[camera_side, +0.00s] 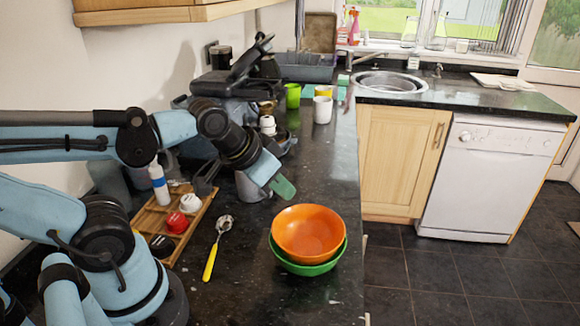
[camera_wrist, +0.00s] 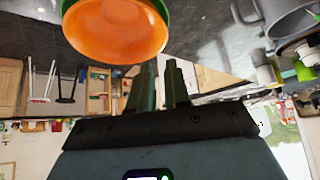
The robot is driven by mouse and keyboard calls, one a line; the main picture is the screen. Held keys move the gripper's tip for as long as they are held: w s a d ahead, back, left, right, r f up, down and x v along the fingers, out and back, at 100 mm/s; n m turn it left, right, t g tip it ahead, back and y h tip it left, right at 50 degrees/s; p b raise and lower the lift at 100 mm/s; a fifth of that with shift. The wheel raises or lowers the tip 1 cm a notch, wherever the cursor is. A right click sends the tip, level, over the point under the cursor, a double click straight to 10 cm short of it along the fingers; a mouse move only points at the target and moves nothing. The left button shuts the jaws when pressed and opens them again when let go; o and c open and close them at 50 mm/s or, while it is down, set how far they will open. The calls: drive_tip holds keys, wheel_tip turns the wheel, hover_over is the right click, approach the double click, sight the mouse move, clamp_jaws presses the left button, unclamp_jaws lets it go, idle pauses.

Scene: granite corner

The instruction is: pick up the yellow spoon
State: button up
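The yellow spoon (camera_side: 211,258) lies on the black granite counter, its metal bowl pointing away and its yellow handle toward the front. It lies between the wooden tray and the stacked bowls, and I do not see it in the wrist view. My gripper (camera_side: 283,188) is raised above the counter, behind the orange bowl and to the right of the spoon, apart from it. In the wrist view the two dark green fingers (camera_wrist: 160,85) stand close together with a narrow gap, and nothing shows between them.
An orange bowl (camera_side: 309,233) sits in a green bowl (camera_side: 308,268) right of the spoon. A wooden tray (camera_side: 156,221) with a red item (camera_side: 177,222) and a white-and-blue bottle (camera_side: 158,184) is to its left. A white mug (camera_side: 322,110) stands farther back. The front counter is clear.

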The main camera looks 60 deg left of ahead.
drive_tip(key=s+a+f+n+g, duration=0.2)
drive_tip(key=s+n+g, duration=0.3)
drive_tip(key=s, duration=0.1)
drive_tip(key=n+g+y, duration=0.1)
drive_tip(key=n+g, duration=0.3)
drive_tip(key=n, duration=0.1)
approach(211, 258)
drive_tip(key=shift+s+a+f, duration=0.1)
drive_tip(key=shift+s+f, duration=0.1)
drive_tip(key=shift+f, duration=1.15)
drive_tip(key=shift+s+a+f, duration=0.1)
drive_tip(key=shift+s+f, duration=0.1)
drive_tip(key=shift+f, duration=1.15)
drive_tip(key=shift+s+a+f, duration=0.15)
drive_tip(key=shift+s+f, duration=0.05)
drive_tip(key=shift+f, duration=1.1)
drive_tip(key=shift+c, duration=0.5)
clamp_jaws()
